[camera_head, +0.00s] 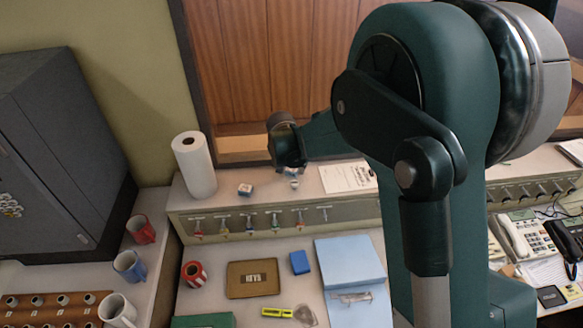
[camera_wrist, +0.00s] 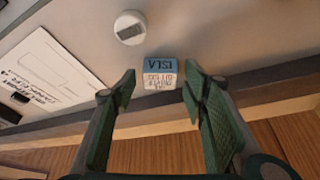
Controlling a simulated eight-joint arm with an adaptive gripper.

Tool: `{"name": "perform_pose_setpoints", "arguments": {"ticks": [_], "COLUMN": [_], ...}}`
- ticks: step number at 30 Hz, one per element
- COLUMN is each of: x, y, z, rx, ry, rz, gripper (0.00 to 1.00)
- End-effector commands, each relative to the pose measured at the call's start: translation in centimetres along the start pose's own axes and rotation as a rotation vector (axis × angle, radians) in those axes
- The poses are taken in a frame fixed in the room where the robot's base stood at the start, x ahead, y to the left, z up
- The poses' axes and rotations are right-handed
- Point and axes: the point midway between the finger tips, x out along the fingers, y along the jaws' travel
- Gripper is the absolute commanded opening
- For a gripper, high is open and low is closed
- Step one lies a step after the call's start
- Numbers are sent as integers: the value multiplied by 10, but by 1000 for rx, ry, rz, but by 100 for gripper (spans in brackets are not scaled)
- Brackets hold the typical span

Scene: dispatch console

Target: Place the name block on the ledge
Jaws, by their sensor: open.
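The name block (camera_wrist: 160,72) shows in the wrist view as a small block with a blue face lettered in dark and a white face with small print. It appears to rest on the pale top of the ledge (camera_head: 225,200). My gripper (camera_wrist: 160,82) is open, with one finger on each side of the block and a gap at both sides. In the head view my gripper (camera_head: 290,160) is low over the ledge, in front of the wood panelling. There it hides most of what lies beneath it.
A white round piece (camera_wrist: 130,28) lies close by the block. Below are a brown tray (camera_head: 253,279) and a blue block (camera_head: 300,262).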

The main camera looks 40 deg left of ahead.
Motion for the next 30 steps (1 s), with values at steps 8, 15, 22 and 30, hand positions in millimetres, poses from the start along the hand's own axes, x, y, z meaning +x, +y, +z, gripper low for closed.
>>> {"name": "perform_pose_setpoints", "arguments": {"ticks": [8,15,22,30], "x": [-2,-15,-40,-73], "y": [0,0,0,0], "z": [-1,-1,-1,-1], "rx": [0,0,0,-1], "ry": [0,0,0,0], "rz": [0,0,0,0], "gripper": [43,43,43,43]}}
